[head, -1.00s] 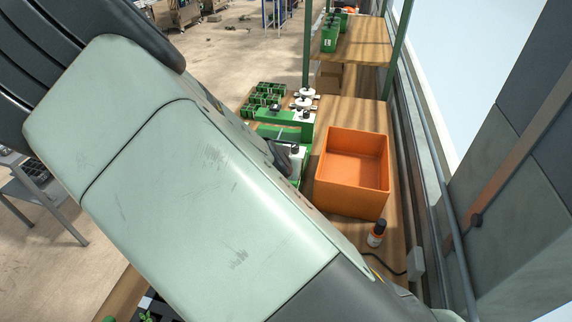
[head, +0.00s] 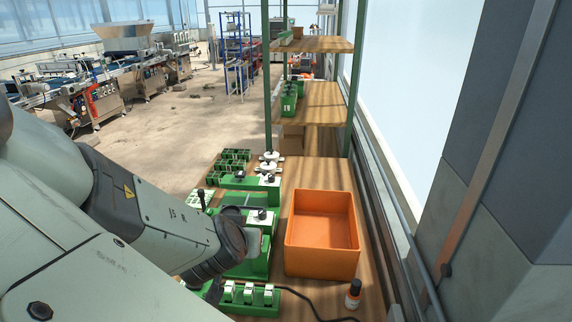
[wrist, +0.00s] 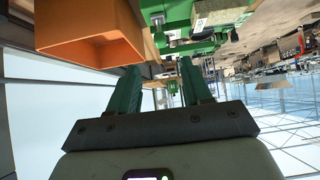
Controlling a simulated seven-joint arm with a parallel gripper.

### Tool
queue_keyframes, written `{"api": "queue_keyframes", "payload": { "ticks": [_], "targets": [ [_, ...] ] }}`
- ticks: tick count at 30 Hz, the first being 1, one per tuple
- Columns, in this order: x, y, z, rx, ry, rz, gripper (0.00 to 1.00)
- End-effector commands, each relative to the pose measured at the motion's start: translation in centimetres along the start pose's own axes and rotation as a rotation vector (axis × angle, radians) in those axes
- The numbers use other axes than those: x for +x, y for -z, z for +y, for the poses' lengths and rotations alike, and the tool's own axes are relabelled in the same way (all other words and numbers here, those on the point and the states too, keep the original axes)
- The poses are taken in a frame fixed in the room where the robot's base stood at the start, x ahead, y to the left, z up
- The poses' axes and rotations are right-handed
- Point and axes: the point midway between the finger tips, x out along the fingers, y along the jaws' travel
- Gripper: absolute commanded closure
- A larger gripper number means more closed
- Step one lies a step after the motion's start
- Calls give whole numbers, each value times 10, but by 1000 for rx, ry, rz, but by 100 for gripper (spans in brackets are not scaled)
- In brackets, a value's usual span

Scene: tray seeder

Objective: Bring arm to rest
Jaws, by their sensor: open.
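My arm reaches in from the left in the head view, over the left edge of the wooden bench. In the wrist view my gripper (wrist: 158,88) shows two green fingers set apart with nothing between them, so it is open and empty. In the head view the fingers are hidden behind my wrist. The wrist view looks upside down past the fingers. An orange bin (head: 322,262) stands on the bench to the right of my wrist, and it also shows at the upper left of the wrist view (wrist: 88,32).
Green fixtures (head: 252,264) with white parts stand beside my wrist. Several green blocks (head: 232,160) sit farther back. A shelf (head: 318,104) rises behind. The bin looks empty.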

Motion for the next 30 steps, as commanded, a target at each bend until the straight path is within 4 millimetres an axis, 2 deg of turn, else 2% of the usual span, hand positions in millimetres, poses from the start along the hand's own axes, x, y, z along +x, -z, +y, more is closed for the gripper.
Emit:
{"api": "queue_keyframes", "payload": {
  "ticks": [4,8,11,14,18,22,26,30],
  "targets": [
    [1,0,8,19,-2,-50,51],
    [-4,1,27,56,12,-181,51],
    [-18,10,44,78,58,-286,51],
    [-39,28,60,77,121,-348,51],
    [-79,56,93,73,193,-386,51],
    [-125,73,132,78,220,-400,51],
    [-176,80,172,58,209,-387,51],
    [-227,74,209,18,145,-364,51]
  ]
}}
